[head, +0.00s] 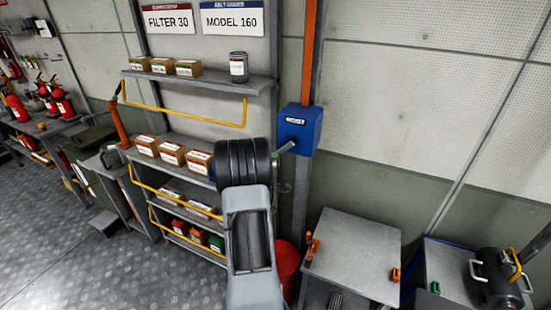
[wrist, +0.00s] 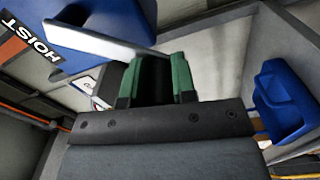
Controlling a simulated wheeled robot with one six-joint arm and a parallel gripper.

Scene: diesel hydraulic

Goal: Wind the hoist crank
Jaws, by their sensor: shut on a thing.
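The blue hoist box (head: 298,129) is mounted on a grey post in the head view. A short grey crank arm (head: 286,147) sticks out from its lower left side, and its outer end meets my dark wrist. In the wrist view the blue box (wrist: 105,22) fills the upper left, with a HOIST label (wrist: 30,42) beside it. The pale crank arm (wrist: 100,41) runs across to my gripper (wrist: 156,80). My gripper's green-padded fingers are shut around the dark crank grip (wrist: 153,76). In the head view my arm hides the fingers and the grip.
Shelves (head: 195,82) with boxes and a can (head: 239,67) stand left of the post, with yellow rails in front. A red bin (head: 287,262) is below. A grey cabinet (head: 352,255) stands to the right. Open floor (head: 75,255) lies at lower left.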

